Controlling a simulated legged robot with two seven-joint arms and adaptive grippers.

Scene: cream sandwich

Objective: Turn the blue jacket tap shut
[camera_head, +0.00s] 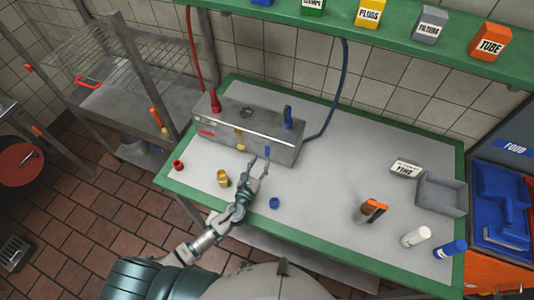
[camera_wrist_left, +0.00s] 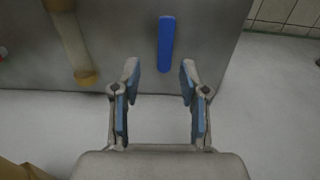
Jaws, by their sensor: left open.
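The blue jacket tap shows as a small blue lever (camera_head: 267,151) low on the front face of the grey metal box (camera_head: 225,125). In the left wrist view the blue lever (camera_wrist_left: 166,44) stands nearly upright against the grey face. My left gripper (camera_head: 260,162) is open and empty just in front of that face. In the left wrist view its two fingertips (camera_wrist_left: 160,76) are spread below the lever, apart from it. My right gripper is not in view.
A red fitting (camera_head: 215,101) and a blue fitting (camera_head: 287,115) stand on the box. Loose red (camera_head: 178,165), yellow (camera_head: 223,178) and blue (camera_head: 274,203) pieces lie on the table (camera_head: 330,180). An orange-handled tool (camera_head: 374,207), white bottle (camera_head: 415,237) and grey tray (camera_head: 441,193) are at right.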

